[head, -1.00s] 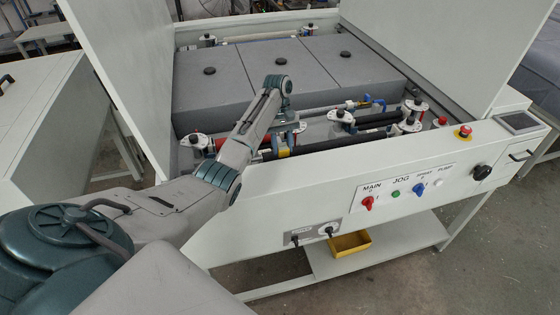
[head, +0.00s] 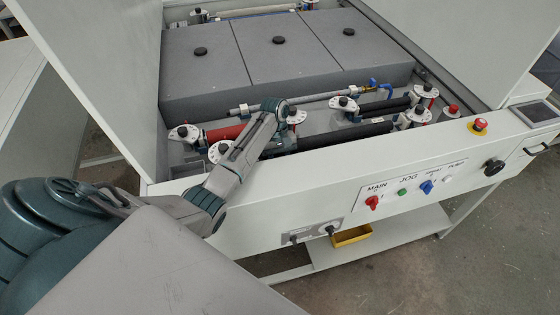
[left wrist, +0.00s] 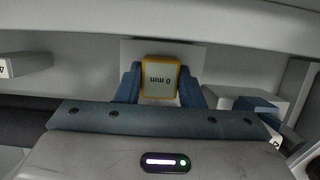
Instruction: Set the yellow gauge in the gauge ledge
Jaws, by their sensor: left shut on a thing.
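The yellow gauge (left wrist: 160,78) shows in the left wrist view with its pale face marked "0 mm", upside down in the picture. My left gripper (left wrist: 160,88) is shut on it, with a blue finger on either side. A pale flat plate (left wrist: 190,50) lies just behind the gauge; I cannot tell if it is the gauge ledge or if the gauge touches it. In the head view my left arm reaches over the front wall into the machine and hides the gripper and the gauge. My right gripper is not in view.
The open machine holds black rollers (head: 378,129), a red roller (head: 224,133) and grey covers (head: 285,63). Its front panel has a red switch (head: 371,202) and an emergency stop (head: 480,125). A yellow bin (head: 352,236) sits on the shelf below. White side walls rise left and right.

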